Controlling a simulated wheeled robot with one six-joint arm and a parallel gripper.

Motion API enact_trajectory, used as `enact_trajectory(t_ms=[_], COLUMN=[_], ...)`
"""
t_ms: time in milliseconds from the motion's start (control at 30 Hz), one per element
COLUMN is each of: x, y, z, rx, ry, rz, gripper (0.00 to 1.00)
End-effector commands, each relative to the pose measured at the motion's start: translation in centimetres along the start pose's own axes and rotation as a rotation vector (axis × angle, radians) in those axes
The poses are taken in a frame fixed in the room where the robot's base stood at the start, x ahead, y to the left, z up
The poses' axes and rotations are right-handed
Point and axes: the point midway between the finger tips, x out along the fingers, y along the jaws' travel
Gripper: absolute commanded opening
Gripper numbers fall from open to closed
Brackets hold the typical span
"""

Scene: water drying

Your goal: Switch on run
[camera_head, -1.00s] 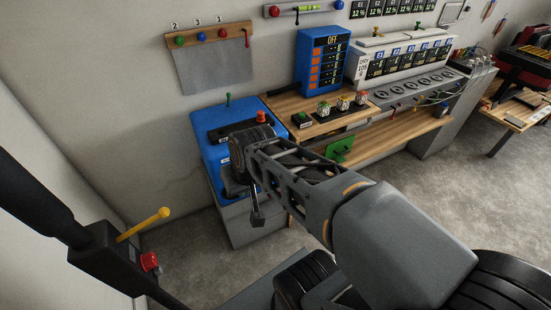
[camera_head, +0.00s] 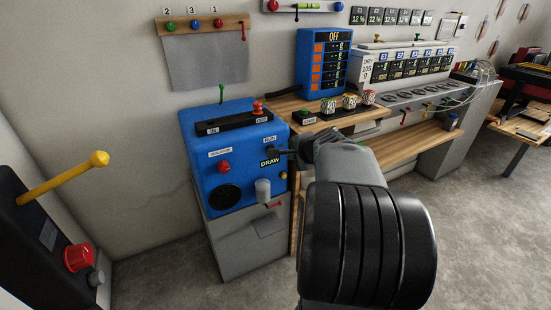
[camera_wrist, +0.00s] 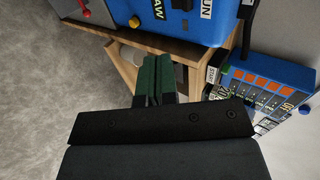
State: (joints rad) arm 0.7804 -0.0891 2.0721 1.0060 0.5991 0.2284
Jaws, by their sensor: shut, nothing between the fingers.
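The blue box (camera_head: 225,150) stands on a grey cabinet at left centre in the head view. Its RUN label (camera_head: 269,140) is at the upper right of its front face, above a DRAW label (camera_head: 270,162). The RUN label also shows at the top of the wrist view (camera_wrist: 206,9). My gripper (camera_head: 282,153) is just at the right edge of that face, close to the RUN label; whether it touches is unclear. Its green-black fingers (camera_wrist: 159,72) are together and empty.
A wooden bench (camera_head: 415,152) and a blue OFF panel (camera_head: 322,62) stand right of the box. A red button (camera_head: 224,167) and white cylinder (camera_head: 263,190) are on the box front. A yellow-handled black unit (camera_head: 42,245) is at left. Grey floor is free in front.

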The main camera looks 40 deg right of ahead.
Motion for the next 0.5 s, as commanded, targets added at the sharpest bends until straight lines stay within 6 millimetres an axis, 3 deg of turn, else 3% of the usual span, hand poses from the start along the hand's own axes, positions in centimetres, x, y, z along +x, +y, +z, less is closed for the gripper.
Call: enact_trajectory(t_ms=[333,500], x=[0.1,1.8], y=[0.0,0.1], z=[0.0,0.1], rx=[-0.001,0.000], ry=[-0.001,-0.004], rz=[0.000,0.002], gripper=[0.00,0.00])
